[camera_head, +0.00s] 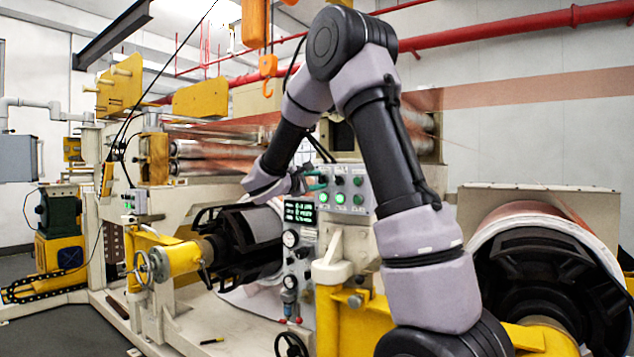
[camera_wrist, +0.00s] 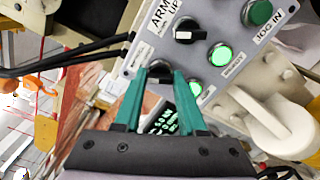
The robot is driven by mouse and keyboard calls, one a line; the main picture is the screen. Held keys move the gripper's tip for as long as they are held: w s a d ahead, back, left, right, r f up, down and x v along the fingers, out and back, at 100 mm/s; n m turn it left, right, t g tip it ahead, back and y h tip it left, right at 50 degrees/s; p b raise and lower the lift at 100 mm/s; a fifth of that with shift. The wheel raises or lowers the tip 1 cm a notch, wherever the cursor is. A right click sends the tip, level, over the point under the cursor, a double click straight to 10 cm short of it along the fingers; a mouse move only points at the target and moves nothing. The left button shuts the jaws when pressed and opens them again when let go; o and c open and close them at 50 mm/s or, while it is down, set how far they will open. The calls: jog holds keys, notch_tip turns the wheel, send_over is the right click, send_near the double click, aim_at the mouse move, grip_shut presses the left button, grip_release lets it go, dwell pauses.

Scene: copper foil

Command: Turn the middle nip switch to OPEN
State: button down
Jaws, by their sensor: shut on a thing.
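My gripper (camera_head: 314,182) is at the left end of the upper row on the grey control panel (camera_head: 349,209). In the wrist view, its teal fingers (camera_wrist: 160,80) are shut on a dark rotary switch (camera_wrist: 160,69), one on each side. This switch is mostly hidden in the head view. Its label and exact handle angle cannot be read. A black switch (camera_wrist: 190,31) beside an "ARM UP" label sits next to it, apart from the fingers; it also shows in the head view (camera_head: 339,180).
Lit green lamps (camera_head: 340,198) run along the panel's lower row. A dark digital display (camera_head: 299,211) and gauges are below left. A pale bracket (camera_wrist: 275,118) juts out beside the panel. Black cables (camera_wrist: 65,60) pass left of the fingers. An orange hook (camera_head: 267,72) hangs above.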

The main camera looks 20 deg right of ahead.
jog(key=m, duration=0.5)
jog(key=shift+m, duration=0.4)
jog(key=m, duration=0.5)
jog(key=shift+f, duration=0.1)
dwell(0.3)
jog(key=shift+c, duration=2.4)
grip_release()
jog(key=v, duration=1.1)
jog(key=shift+d, duration=0.1)
jog(key=shift+d+m, duration=0.1)
jog(key=shift+m, duration=0.2)
